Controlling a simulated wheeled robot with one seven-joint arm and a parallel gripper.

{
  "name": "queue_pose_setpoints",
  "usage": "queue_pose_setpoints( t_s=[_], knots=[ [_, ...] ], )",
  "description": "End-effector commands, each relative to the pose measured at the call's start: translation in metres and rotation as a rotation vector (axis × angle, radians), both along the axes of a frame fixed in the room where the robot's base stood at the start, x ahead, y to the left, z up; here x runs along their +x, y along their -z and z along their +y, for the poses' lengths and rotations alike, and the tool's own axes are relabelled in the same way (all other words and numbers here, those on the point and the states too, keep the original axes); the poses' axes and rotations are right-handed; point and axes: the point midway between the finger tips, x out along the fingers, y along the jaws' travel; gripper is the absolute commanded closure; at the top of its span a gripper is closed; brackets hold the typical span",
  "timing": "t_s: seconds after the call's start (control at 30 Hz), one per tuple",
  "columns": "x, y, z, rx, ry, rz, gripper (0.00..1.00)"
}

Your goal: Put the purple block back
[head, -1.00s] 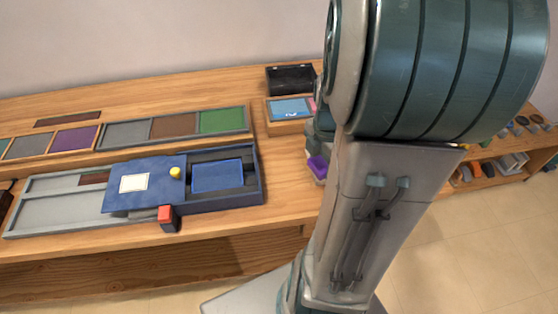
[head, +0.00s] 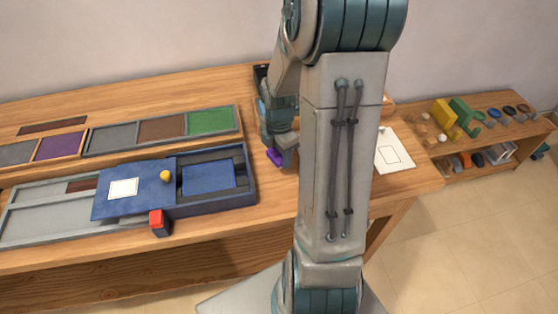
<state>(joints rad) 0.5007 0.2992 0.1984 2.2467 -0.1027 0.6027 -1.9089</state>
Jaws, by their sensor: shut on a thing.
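The purple block (head: 274,157) is in the head view, just right of the blue box, above the wooden table. My gripper (head: 281,150) is shut on it, and the jaws hide part of the block. A purple panel (head: 60,147) lies in the row of coloured panels at the left back. The gripper is well to the right of that panel. I cannot tell the exact height of the block above the table.
A blue box (head: 252,192) with a yellow knob (head: 166,176) and a red-topped block (head: 157,222) stands in the middle. A green panel (head: 211,121) is behind it. White paper (head: 397,150) lies right of my arm. A shelf of coloured objects (head: 470,130) is at the right.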

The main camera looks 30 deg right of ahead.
Motion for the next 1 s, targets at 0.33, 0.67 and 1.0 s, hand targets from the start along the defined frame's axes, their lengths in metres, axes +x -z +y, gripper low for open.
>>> queue_pose_setpoints(
  t_s=[0.33,0.67,1.0],
  knots=[
    [0.000,0.038,0.000,0.000,-0.002,0.001,0.67],
    [0.000,0.042,0.000,0.000,-0.001,0.001,0.67],
    [0.000,0.042,0.000,0.000,-0.001,0.001,0.24]
  ],
)
